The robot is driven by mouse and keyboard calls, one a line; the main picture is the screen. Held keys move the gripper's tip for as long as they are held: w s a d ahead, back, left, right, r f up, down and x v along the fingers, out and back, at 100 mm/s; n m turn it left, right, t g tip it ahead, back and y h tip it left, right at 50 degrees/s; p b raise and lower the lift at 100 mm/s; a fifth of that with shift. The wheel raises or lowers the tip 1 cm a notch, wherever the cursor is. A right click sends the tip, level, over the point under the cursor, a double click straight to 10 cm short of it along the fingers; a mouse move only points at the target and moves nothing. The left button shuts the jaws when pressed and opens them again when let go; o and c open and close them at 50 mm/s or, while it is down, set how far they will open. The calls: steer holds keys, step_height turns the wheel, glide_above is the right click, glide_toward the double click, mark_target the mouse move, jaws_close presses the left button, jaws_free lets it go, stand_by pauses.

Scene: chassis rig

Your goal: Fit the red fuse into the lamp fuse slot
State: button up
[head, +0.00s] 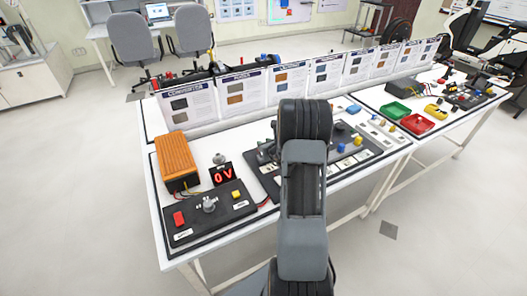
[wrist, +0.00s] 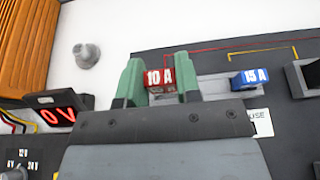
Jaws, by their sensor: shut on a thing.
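In the wrist view, the red fuse (wrist: 160,77), marked 10 A, sits between the two green fingers of my gripper (wrist: 158,64). The gripper is shut on it. A blue fuse (wrist: 250,78), marked 15 A, stands to the right on a grey holder (wrist: 212,86) on the dark panel. I cannot tell whether the red fuse touches the holder. The lamp fuse slot cannot be made out. In the head view my arm covers the gripper and the red fuse.
An orange finned box (head: 178,160) and a red 0 V display (head: 223,174) stand left of my arm. A black control panel (head: 210,212) lies in front of them. Upright info cards (head: 245,92) line the table's back. Green (head: 395,110) and red (head: 418,124) trays sit on the right.

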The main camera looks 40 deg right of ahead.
steer(key=shift+w+a+f+p, duration=0.1)
steer(key=shift+w+f+p, duration=0.05)
steer(key=shift+f, duration=0.8)
steer(key=shift+w+a+f+p, duration=0.1)
steer(key=shift+f+p, duration=0.05)
steer(key=shift+f, duration=0.75)
steer(key=shift+f, duration=0.2)
steer(key=o, duration=0.9)
